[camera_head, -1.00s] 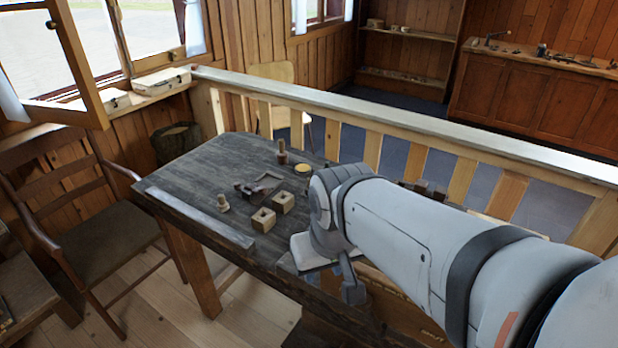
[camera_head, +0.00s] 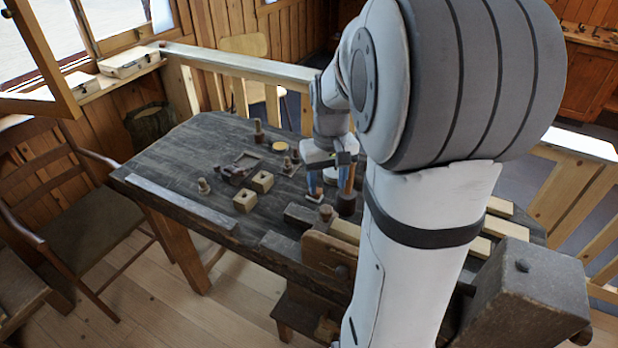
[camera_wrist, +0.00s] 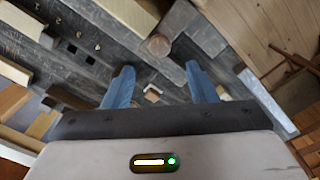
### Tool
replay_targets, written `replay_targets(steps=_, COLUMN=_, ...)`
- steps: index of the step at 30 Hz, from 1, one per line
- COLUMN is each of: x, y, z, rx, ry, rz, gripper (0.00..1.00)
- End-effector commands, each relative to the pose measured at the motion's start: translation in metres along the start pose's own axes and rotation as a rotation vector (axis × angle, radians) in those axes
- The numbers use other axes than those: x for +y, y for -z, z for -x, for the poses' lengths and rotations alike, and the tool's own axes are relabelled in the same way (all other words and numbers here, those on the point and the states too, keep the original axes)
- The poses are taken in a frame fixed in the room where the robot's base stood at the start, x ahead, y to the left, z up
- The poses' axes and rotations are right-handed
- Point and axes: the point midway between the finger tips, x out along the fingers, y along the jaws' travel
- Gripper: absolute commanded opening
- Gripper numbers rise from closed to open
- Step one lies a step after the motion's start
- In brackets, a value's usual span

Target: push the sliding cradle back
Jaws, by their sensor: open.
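My gripper (camera_head: 320,184) is low over the right half of the dark workbench (camera_head: 165,165), blue fingers pointing down. In the wrist view my gripper (camera_wrist: 160,85) has its fingers spread, with nothing clamped. A small pale-and-reddish piece (camera_wrist: 152,93) shows in the gap between them; I cannot tell whether it touches either finger. A small dark wooden piece (camera_head: 234,175) lies beside a shallow square frame (camera_head: 247,159) left of my gripper. Which part is the sliding cradle I cannot tell for sure. My arm hides much of the bench's right side.
Two pale blocks with holes (camera_head: 245,201) (camera_head: 262,182) stand left of my gripper. A turned peg (camera_head: 204,186) and a taller one (camera_head: 259,132) stand upright. A dark mallet-like head (camera_head: 346,204) is close on the right. The bench's left part is clear.

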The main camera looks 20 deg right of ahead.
Motion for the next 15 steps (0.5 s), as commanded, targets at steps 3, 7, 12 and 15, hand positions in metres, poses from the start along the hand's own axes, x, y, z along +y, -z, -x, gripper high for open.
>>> replay_targets(steps=3, x=0.001, y=0.000, z=-0.014, rx=-0.006, ry=0.001, rz=-0.001, gripper=0.52)
replay_targets(steps=7, x=0.001, y=-0.001, z=-0.036, rx=-0.007, ry=0.001, rz=-0.001, gripper=0.52)
replay_targets(steps=12, x=0.001, y=-0.001, z=-0.061, rx=-0.006, ry=0.001, rz=-0.001, gripper=0.52)
replay_targets(steps=15, x=0.001, y=0.000, z=-0.070, rx=-0.004, ry=0.001, rz=-0.002, gripper=0.52)
